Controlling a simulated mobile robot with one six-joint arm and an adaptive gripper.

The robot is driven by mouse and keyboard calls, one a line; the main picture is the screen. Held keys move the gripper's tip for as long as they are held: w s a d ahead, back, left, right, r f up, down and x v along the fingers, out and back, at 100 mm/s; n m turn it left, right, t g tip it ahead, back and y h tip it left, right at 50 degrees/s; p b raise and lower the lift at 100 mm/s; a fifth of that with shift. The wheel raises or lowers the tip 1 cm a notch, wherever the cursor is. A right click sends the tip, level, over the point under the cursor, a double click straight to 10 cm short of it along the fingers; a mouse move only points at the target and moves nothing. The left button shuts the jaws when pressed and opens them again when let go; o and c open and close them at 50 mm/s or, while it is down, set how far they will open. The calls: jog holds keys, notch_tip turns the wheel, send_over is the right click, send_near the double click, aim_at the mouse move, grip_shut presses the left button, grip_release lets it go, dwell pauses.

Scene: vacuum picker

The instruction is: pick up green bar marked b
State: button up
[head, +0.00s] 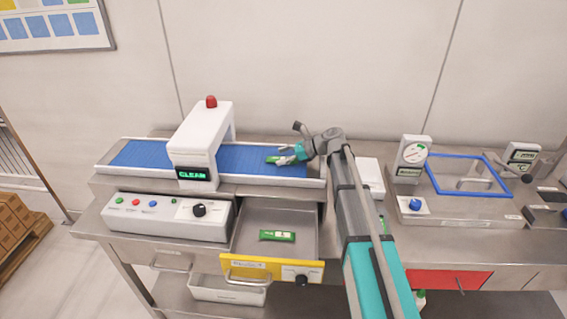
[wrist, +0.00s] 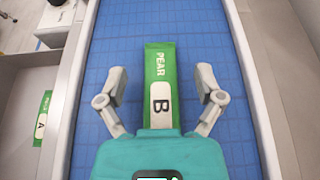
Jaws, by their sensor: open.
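A green bar (wrist: 160,62) with a white label reading PEAR and B lies on the blue conveyor belt (wrist: 225,40). My gripper (wrist: 160,84) is open, with one finger on each side of the bar and gaps between fingers and wrapper. The palm hides the bar's near end. In the head view my gripper (head: 288,157) is over the right end of the belt (head: 240,159), and part of the green bar (head: 272,159) shows beside it. Another green bar, marked A, (wrist: 42,118) lies in the open drawer (head: 310,222); it also shows in the head view (head: 277,236).
A white scanner arch (head: 200,140) with a red lamp and a CLEAN display spans the belt. Low rails (wrist: 250,70) edge the belt. A control box (head: 165,216) stands in front at left. A blue-framed chamber (head: 465,175) is at right.

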jog(key=shift+a+f, duration=0.25)
jog(key=shift+a, duration=0.35)
grip_shut()
dwell(0.3)
jog(key=shift+r, duration=0.15)
jog(key=shift+r+p, duration=0.95)
jog(key=shift+p, duration=0.1)
jog(key=s+a+r+p, duration=0.6)
jog(key=s+r+p, duration=0.4)
jog(key=s, duration=0.2)
jog(key=shift+s+a+r+p, duration=0.15)
jog(key=shift+a+r+p, duration=0.2)
jog(key=shift+r+p, duration=0.05)
